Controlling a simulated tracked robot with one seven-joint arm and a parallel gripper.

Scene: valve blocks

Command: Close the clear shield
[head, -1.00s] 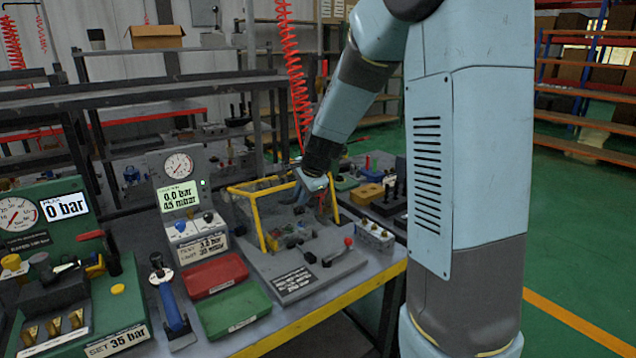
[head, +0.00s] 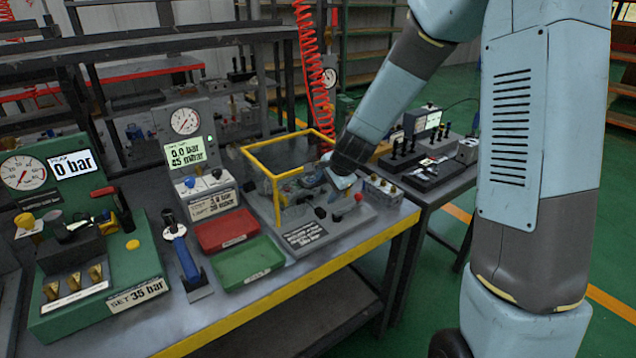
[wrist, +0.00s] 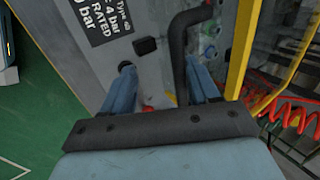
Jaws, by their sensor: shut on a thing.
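The clear shield has a yellow frame (head: 277,190) and stands over a grey valve fixture (head: 335,222) on the bench in the head view. Its panels are hard to see, and I cannot tell whether it sits fully down. My gripper (head: 338,182) is low at the frame's right front side. In the wrist view, my gripper's blue fingers (wrist: 162,88) stand around a bent black handle bar (wrist: 178,45), which is close to the right finger. The grip contact is partly hidden by the wrist. The yellow frame (wrist: 241,48) runs just right of the fingers.
A red-knobbed lever (head: 358,197) and a grey block with brass fittings (head: 382,190) are near my gripper. Red (head: 226,230) and green (head: 248,263) trays lie left of the fixture. A gauge panel (head: 186,145) stands behind them. A red coiled hose (head: 313,80) hangs behind.

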